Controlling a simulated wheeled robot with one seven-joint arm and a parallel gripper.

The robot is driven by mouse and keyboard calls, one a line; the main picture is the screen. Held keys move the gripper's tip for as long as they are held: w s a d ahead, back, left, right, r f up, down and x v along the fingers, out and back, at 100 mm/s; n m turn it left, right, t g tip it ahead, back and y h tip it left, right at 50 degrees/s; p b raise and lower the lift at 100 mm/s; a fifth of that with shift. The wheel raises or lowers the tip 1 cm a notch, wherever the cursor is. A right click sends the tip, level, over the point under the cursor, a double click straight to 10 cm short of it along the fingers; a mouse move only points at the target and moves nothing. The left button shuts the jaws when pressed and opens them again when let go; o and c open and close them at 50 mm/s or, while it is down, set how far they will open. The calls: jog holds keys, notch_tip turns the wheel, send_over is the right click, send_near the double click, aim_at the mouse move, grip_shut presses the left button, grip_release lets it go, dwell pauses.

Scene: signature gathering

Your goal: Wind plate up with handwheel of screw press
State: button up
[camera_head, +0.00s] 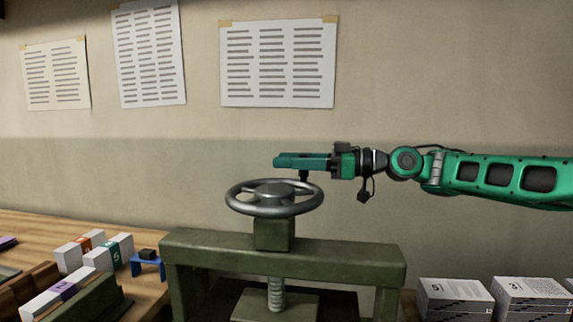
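The screw press has a green frame (285,252) in the lower middle of the head view. Its grey metal handwheel (240,207) sits level on top, above a green block on the crossbeam. A threaded screw (275,294) runs down below the beam to the green plate (262,308), which is partly cut off by the bottom edge. My gripper (280,161) is just above the wheel's far right part, pointing left. Its fingers appear side-on as one bar, so the gap between them is hidden. I cannot tell whether it touches the wheel.
Several white blocks with coloured, numbered bands (72,255) and a small blue stand (147,265) are on the wooden table (45,226) at left. Stacks of paper (453,298) stand at lower right. Printed sheets (278,63) hang on the wall behind.

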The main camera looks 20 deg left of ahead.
jog(key=w+d, duration=0.2)
jog(key=d, duration=0.7)
jog(key=shift+d, duration=0.1)
